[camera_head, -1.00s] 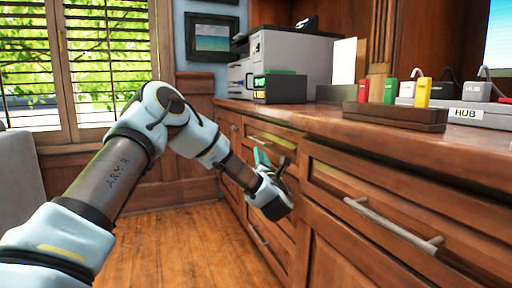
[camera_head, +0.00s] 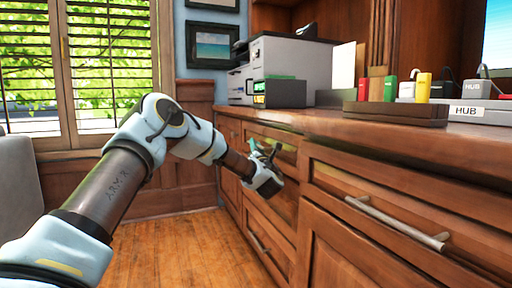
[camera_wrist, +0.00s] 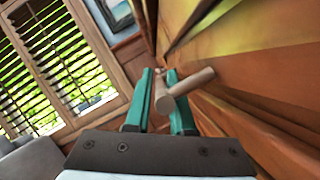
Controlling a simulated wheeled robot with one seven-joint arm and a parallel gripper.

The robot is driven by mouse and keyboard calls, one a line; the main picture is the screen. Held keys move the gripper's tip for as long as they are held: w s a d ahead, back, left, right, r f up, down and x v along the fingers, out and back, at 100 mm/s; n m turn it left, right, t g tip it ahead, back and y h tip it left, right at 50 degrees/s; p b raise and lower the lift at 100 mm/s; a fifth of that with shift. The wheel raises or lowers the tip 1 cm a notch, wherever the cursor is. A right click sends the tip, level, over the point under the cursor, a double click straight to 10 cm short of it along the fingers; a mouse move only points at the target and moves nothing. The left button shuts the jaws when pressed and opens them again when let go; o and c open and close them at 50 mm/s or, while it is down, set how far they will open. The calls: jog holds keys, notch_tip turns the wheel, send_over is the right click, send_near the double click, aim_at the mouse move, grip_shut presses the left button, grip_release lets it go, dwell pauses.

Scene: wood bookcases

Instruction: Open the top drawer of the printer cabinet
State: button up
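The top drawer (camera_head: 285,157) of the printer cabinet is a wood front just under the counter, below the printer (camera_head: 292,62). It looks shut in the head view. My gripper (camera_head: 262,150) is in front of it and hides its handle there. In the wrist view, my gripper's two teal fingers (camera_wrist: 161,106) are apart. The handle (camera_wrist: 190,88), a pale round bar with a post, lies at the fingertips, and part of it shows in the gap between them. I cannot tell whether the fingers touch it.
A lower drawer handle (camera_head: 258,241) is below my gripper. A wide drawer with a long metal handle (camera_head: 392,222) is at the right. The wood floor (camera_head: 185,245) in front is clear.

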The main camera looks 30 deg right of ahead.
grip_shut()
dwell(1.2)
